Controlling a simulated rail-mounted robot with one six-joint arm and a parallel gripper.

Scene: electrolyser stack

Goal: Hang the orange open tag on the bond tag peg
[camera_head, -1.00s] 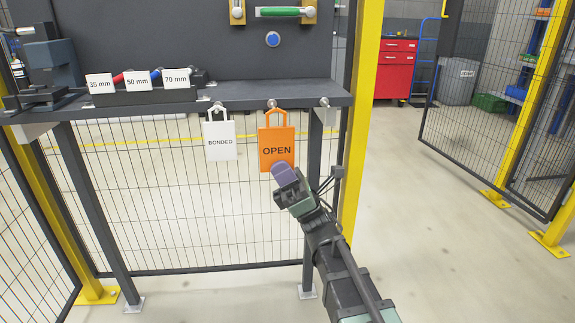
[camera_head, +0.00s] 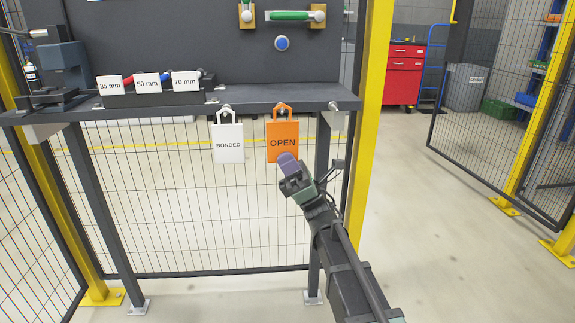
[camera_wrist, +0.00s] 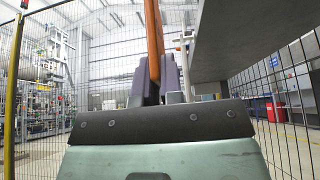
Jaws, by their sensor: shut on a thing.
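The orange OPEN tag (camera_head: 282,132) is upright under the shelf's front edge, its loop at the middle peg (camera_head: 281,106). I cannot tell whether the loop is over that peg or in front of it. My gripper (camera_head: 287,162) is shut on the tag's lower part. In the wrist view, the tag (camera_wrist: 154,40) shows edge-on as an orange strip between the purple fingers (camera_wrist: 155,82). A white BONDED tag (camera_head: 228,144) hangs from the left peg (camera_head: 227,109). The right peg (camera_head: 334,106) is bare. No peg has a readable label.
The dark shelf (camera_head: 255,99) runs above the tags and shows close at upper right in the wrist view (camera_wrist: 245,38). A rack with 35, 50 and 70 mm labels (camera_head: 150,99) stands on it. A yellow post (camera_head: 370,130) is at right; mesh fence is behind.

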